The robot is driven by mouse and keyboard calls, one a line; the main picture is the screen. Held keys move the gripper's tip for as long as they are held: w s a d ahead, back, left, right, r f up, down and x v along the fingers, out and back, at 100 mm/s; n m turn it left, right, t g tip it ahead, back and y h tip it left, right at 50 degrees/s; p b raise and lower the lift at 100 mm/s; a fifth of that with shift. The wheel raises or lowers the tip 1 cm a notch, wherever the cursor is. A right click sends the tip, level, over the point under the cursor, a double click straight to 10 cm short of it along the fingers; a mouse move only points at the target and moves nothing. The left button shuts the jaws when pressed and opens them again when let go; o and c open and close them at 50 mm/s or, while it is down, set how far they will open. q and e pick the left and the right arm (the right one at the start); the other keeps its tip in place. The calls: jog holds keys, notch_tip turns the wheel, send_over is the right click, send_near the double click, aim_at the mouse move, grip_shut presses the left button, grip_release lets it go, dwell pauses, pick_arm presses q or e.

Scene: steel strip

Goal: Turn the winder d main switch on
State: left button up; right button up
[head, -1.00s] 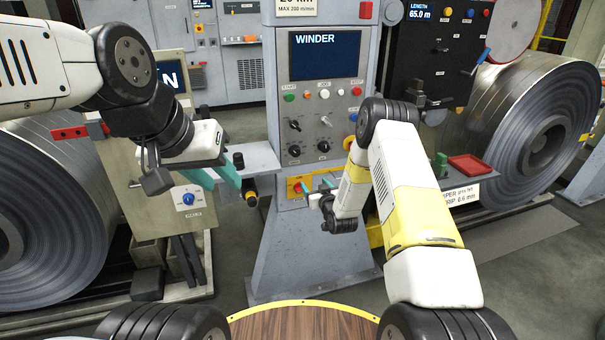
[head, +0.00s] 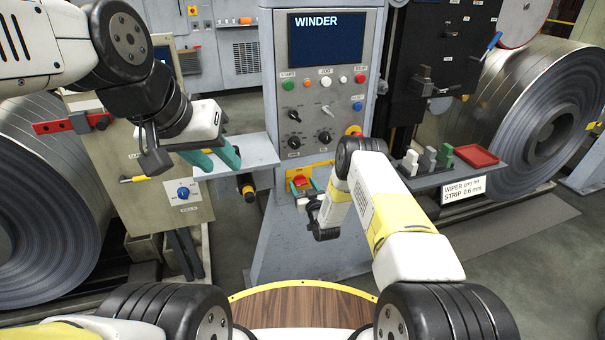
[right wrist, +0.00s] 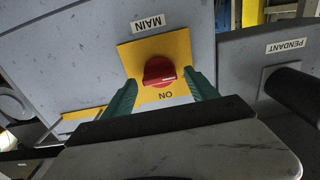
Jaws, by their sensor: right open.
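The main switch is a red knob (right wrist: 158,71) on a yellow plate, with a MAIN label (right wrist: 149,22) above it and an ON label (right wrist: 165,96) below it, both upside down in the right wrist view. The knob's grip lies roughly crosswise there. In the head view the switch (head: 299,181) is low on the WINDER panel. My right gripper (right wrist: 163,82) is open, its teal fingers on either side of the knob; contact cannot be told. It also shows in the head view (head: 309,188). My left gripper (head: 214,158) is open and empty, left of the panel.
A PENDANT label (right wrist: 286,46) and a dark cylinder are right of the switch in the wrist view. A shelf with a red tray (head: 476,155) and small blocks stands right of the panel. Large steel coils (head: 545,110) flank the scene.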

jog(key=shift+w, duration=0.2)
jog(key=c, duration=1.4)
jog(key=shift+o, duration=0.2)
